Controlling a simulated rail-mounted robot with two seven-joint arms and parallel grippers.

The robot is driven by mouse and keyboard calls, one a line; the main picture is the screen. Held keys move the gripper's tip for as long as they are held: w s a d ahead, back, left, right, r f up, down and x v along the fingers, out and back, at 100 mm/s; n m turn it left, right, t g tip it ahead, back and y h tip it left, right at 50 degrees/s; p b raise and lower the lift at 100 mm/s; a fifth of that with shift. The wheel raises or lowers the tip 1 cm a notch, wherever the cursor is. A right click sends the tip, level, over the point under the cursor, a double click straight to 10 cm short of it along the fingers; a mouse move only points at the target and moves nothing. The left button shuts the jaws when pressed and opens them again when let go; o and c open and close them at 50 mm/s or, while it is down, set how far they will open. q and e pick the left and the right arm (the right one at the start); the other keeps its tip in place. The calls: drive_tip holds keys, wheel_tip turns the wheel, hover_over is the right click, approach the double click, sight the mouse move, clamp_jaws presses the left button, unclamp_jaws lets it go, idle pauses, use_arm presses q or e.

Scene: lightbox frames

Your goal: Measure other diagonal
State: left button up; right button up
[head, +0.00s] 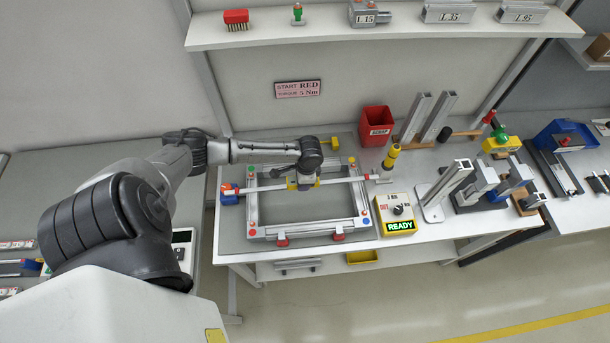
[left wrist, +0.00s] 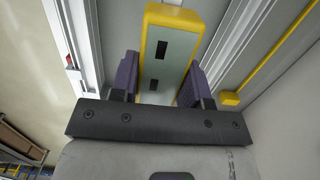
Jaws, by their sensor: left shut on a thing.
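The aluminium frame (head: 254,215) lies on the bench with coloured dots at its corners. A long pale measuring bar (head: 262,188) runs nearly crosswise over the frame, past both its sides, rather than from corner to corner. Its left end is at a blue block (head: 229,198); its right end (head: 384,180) is beyond the frame. My left gripper (head: 303,184) is above the frame's middle, shut on the bar's yellow-edged grip. In the left wrist view the yellow-edged grip (left wrist: 166,72) sits between the purple finger pads. Whether the bar touches the frame is unclear. My right gripper is out of view.
A yellow control box (head: 398,226) reading READY stands right of the frame. A yellow-and-black tool (head: 391,158), a red bin (head: 376,124) and upright metal profiles (head: 428,118) stand behind it. A loaded shelf (head: 300,36) hangs above. The frame's inside is mostly clear.

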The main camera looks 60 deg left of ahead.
use_arm(q)
drive_tip(key=m, duration=0.2)
drive_tip(key=w+m, duration=0.1)
drive_tip(key=m, duration=0.1)
drive_tip(key=shift+f+y, duration=0.1)
drive_tip(key=shift+y, duration=0.2)
drive_tip(key=shift+m+t, duration=0.3)
drive_tip(key=shift+m, duration=1.1)
drive_tip(key=shift+p, duration=0.6)
wheel_tip(320, 180, down, 4)
drive_tip(key=shift+r+b, duration=0.25)
drive_tip(key=shift+b, duration=0.95)
drive_tip(key=shift+f+b, duration=0.8)
drive_tip(key=shift+f, duration=0.75)
drive_tip(key=o, duration=1.3)
